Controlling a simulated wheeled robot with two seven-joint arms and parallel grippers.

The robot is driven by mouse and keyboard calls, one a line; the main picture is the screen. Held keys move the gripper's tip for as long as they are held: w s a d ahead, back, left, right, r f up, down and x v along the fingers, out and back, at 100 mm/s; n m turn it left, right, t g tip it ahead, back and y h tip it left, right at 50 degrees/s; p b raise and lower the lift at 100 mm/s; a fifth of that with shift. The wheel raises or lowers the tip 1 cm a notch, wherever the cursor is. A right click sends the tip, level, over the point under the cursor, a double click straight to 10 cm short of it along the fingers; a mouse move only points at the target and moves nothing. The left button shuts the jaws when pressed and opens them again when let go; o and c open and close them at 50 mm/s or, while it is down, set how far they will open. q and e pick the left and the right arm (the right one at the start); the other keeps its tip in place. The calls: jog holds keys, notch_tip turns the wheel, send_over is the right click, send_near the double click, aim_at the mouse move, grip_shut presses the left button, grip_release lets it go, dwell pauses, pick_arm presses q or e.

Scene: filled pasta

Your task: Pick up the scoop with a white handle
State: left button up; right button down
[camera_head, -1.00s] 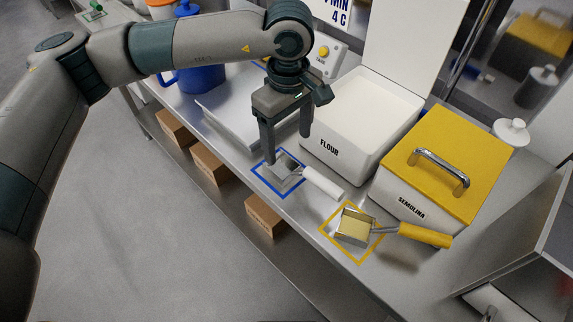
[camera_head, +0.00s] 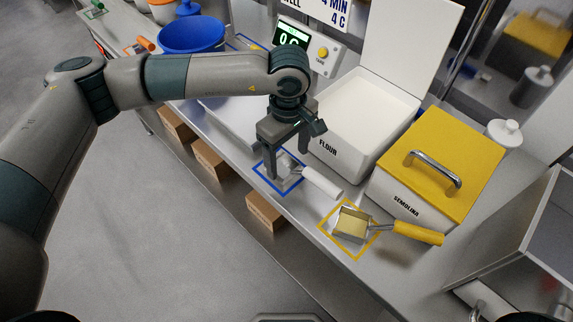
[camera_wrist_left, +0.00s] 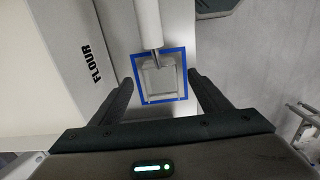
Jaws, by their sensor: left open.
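The scoop with a white handle (camera_head: 322,183) lies on the steel counter, its metal pan inside a blue square outline (camera_head: 262,179). The handle points to the lower right in the head view. My left gripper (camera_head: 287,164) is open, pointing down over the scoop's pan, and partly hides it. In the left wrist view, the pan (camera_wrist_left: 158,78) shows between the open fingers (camera_wrist_left: 160,84), and the white handle (camera_wrist_left: 146,22) runs up to the top edge. I cannot tell exactly how high the fingertips are above the counter. My right gripper is not in view.
A scoop with a yellow handle (camera_head: 417,233) lies to the right in a yellow outline. The open flour bin (camera_head: 333,150) and yellow-lidded semolina bin (camera_head: 400,207) stand behind. A blue bowl (camera_head: 192,36) and a scale (camera_head: 303,45) are farther back. Floor is clear at the front.

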aim_at(288, 164)
pick_arm(q)
jog(key=shift+f+p, duration=0.65)
jog(key=shift+f, duration=1)
jog(key=c, duration=1.1)
